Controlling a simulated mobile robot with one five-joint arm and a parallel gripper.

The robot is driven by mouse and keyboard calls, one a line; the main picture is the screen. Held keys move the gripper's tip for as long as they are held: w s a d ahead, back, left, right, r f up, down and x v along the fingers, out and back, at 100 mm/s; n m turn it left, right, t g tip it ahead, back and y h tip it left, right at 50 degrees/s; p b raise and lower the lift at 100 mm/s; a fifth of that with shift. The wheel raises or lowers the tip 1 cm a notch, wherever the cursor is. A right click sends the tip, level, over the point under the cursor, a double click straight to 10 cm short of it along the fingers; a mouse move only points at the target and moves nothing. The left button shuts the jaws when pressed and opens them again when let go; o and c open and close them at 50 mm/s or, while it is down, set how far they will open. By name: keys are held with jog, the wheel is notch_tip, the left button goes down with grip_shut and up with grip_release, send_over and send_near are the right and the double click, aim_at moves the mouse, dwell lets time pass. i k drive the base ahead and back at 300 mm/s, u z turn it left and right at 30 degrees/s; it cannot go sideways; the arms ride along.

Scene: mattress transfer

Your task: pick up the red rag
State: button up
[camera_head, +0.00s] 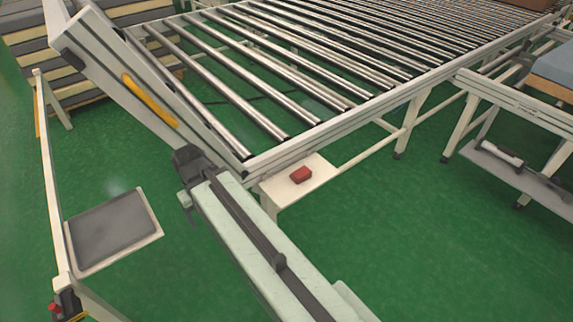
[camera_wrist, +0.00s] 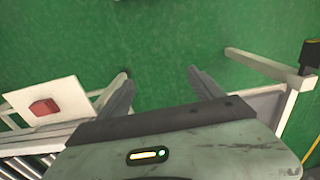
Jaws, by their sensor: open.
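The red rag (camera_head: 301,175) is a small folded block on a white shelf (camera_head: 284,195) fixed to the side of the roller conveyor. It also shows in the wrist view (camera_wrist: 44,107), at the left on the white shelf (camera_wrist: 68,92). My gripper (camera_wrist: 160,82) is open and empty, its two fingers spread over green floor, with the rag left of both. In the head view the end of my arm (camera_head: 190,165) is left of the shelf, beside the conveyor's corner. The fingers are not clear there.
The roller conveyor (camera_head: 335,130) stands behind the shelf. A white frame with a grey panel (camera_head: 112,231) is at the left. A lower table (camera_head: 520,107) with a bench stands at the right. Green floor is clear in front of the shelf.

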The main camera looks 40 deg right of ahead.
aim_at(303, 174)
jog(key=u, duration=1.4)
jog(key=k, duration=1.2)
jog(key=z, duration=0.8)
jog(key=i, duration=1.5)
